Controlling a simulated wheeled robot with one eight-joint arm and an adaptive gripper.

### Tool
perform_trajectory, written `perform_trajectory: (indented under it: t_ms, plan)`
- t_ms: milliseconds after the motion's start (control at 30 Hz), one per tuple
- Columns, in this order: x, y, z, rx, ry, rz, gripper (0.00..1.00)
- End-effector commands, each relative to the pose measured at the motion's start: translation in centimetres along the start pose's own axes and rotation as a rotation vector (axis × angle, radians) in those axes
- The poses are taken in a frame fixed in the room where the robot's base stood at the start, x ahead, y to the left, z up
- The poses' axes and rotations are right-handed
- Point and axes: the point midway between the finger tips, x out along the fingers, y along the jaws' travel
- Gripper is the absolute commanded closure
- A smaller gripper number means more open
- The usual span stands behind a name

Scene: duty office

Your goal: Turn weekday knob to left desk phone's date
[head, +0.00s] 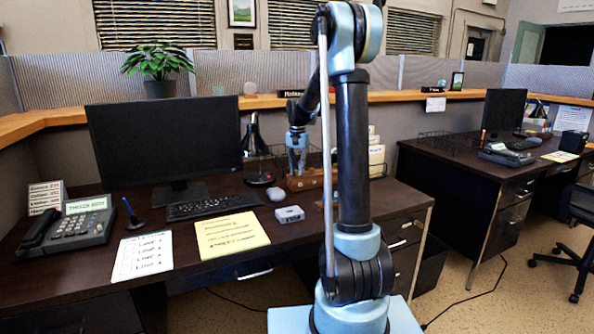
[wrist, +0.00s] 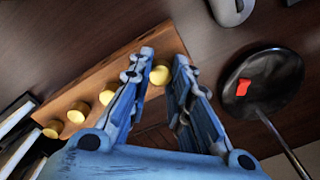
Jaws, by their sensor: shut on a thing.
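A long wooden block (head: 312,178) lies at the back of the left desk; in the wrist view this wooden block (wrist: 90,80) carries a row of several yellow knobs (wrist: 106,97). My gripper (wrist: 166,60) is over the block, its two fingers on either side of one yellow knob (wrist: 160,76) and shut on it. No labels on the knobs can be read, so which is the weekday knob cannot be told. My gripper (head: 297,165) also shows in the head view. The left desk phone (head: 70,228) has a lit display (head: 86,205) whose text is too small to read surely.
A black lamp (head: 256,150) stands left of the block; its round base (wrist: 262,80) is close by in the wrist view. A mouse (head: 276,194), keyboard (head: 212,206), monitor (head: 165,137) and paper sheets (head: 230,235) are on the desk. White folders (head: 376,158) stand to the right.

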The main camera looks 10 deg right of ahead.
Motion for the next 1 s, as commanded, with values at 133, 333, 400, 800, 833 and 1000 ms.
perform_trajectory:
  t_ms: [133,333,400,800,833,1000]
  plan:
    - [-0.01,-0.05,0.00,-0.113,0.000,-0.001,1.00]
    - [-0.01,-0.04,0.00,-0.286,0.000,-0.001,1.00]
    - [-0.01,-0.04,0.00,-0.343,0.000,-0.001,1.00]
    - [-0.01,-0.02,-0.02,-0.585,0.000,-0.001,1.00]
    - [-0.01,-0.02,-0.02,-0.596,0.000,-0.001,1.00]
    - [-0.01,0.00,-0.02,-0.635,0.000,0.000,1.00]
